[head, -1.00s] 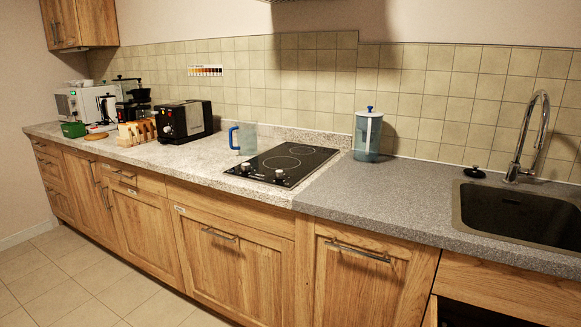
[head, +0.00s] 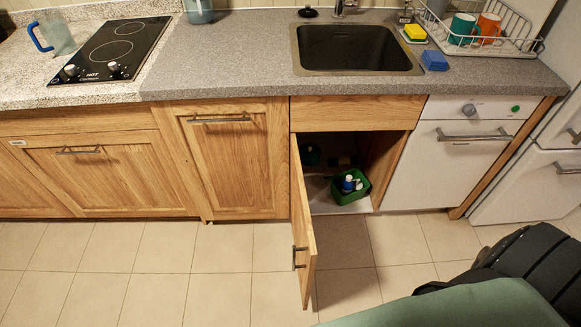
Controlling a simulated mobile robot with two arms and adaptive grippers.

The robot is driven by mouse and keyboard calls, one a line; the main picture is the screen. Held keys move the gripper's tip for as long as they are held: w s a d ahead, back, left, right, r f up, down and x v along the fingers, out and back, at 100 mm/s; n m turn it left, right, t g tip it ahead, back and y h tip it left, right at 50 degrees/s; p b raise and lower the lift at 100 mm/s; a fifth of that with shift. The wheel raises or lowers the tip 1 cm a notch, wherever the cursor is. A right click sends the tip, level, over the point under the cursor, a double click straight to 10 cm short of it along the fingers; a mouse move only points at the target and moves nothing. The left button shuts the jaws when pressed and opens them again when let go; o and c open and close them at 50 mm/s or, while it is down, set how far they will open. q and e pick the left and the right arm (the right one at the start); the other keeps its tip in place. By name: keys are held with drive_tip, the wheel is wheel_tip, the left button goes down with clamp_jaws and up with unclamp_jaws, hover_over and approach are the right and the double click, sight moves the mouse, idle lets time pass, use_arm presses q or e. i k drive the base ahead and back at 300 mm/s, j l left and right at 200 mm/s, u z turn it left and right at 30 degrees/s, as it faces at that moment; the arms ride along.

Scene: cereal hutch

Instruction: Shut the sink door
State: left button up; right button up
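The sink door (head: 304,225) is a wooden cabinet door below the sink (head: 347,48). It stands wide open, hinged on the left side of the cabinet and swung out over the floor. Its bar handle (head: 298,258) is near the free edge, on the left-facing side. The open sink cabinet (head: 390,165) shows a green caddy (head: 350,187) with bottles inside, on the cabinet floor. Neither of my grippers can be seen in the head view.
A white dishwasher (head: 450,165) is right of the sink cabinet, and a closed wooden cabinet (head: 232,160) is left of it. The tiled floor (head: 200,270) in front is clear on the left. A dish rack (head: 478,35) stands on the counter.

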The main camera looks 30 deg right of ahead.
sight(304, 249)
drive_tip(key=i+j+z, duration=0.1)
drive_tip(key=z, duration=0.35)
drive_tip(key=j+z, duration=0.4)
drive_tip(key=i+j+z, duration=0.1)
drive_tip(key=z, duration=0.35)
